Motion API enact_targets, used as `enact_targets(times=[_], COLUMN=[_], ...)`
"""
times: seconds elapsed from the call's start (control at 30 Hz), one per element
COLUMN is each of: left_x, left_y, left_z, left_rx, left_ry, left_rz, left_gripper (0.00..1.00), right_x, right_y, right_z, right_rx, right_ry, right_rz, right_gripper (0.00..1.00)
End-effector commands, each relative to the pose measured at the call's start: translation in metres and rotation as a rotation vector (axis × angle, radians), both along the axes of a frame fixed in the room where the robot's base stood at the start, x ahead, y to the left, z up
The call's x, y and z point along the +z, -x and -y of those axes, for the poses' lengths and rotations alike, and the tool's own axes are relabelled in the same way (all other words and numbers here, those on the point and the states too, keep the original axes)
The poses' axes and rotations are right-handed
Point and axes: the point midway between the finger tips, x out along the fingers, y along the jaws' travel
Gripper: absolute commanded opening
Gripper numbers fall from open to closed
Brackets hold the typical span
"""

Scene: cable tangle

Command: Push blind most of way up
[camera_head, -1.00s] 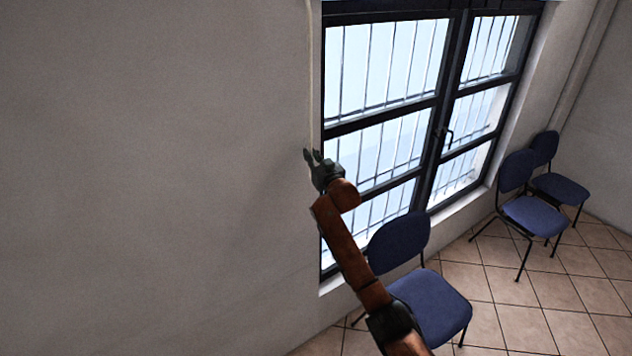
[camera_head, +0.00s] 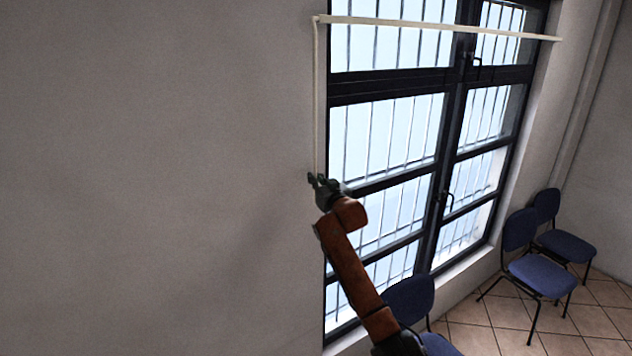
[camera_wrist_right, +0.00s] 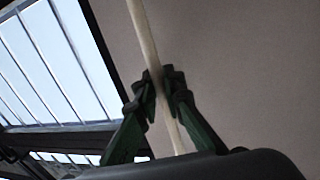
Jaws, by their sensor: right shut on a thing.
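A thin pale bar (camera_head: 440,26), seemingly part of the blind, runs across the upper part of the window. Glass shows above and below it, and I cannot make out any blind fabric. A pale cord (camera_head: 317,100) hangs straight down along the window's left edge from near the bar's left end. My right gripper (camera_head: 317,180) is shut on the cord, level with the middle of the window. In the right wrist view the cord (camera_wrist_right: 142,30) passes between the two closed fingertips (camera_wrist_right: 159,76) of my right gripper. My left gripper is out of view.
The dark-framed window (camera_head: 400,85) with bars behind its glass stands right of my arm. A blue chair (camera_head: 408,298) is partly hidden beside my right arm. Two more blue chairs (camera_head: 540,272) stand at the right. The wall (camera_head: 150,170) on the left is bare.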

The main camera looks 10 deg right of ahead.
Motion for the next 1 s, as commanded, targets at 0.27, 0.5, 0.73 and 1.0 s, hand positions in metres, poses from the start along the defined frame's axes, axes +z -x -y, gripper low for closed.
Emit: enact_targets(times=[0.27,0.5,0.73,1.0], left_x=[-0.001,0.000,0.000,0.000], left_y=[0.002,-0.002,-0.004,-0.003], left_z=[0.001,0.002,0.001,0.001], left_rx=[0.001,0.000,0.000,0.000], left_ry=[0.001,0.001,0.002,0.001], left_rz=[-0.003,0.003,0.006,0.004], left_gripper=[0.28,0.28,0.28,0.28], right_x=[0.000,0.000,0.000,-0.001], right_y=[0.000,0.001,0.001,0.014], right_z=[0.001,0.002,0.002,0.005], right_rx=[-0.001,-0.002,-0.002,-0.001], right_ry=[0.000,0.000,0.000,0.000], right_rz=[0.001,0.000,0.000,0.001], right_gripper=[0.11,0.27,0.27,0.27])
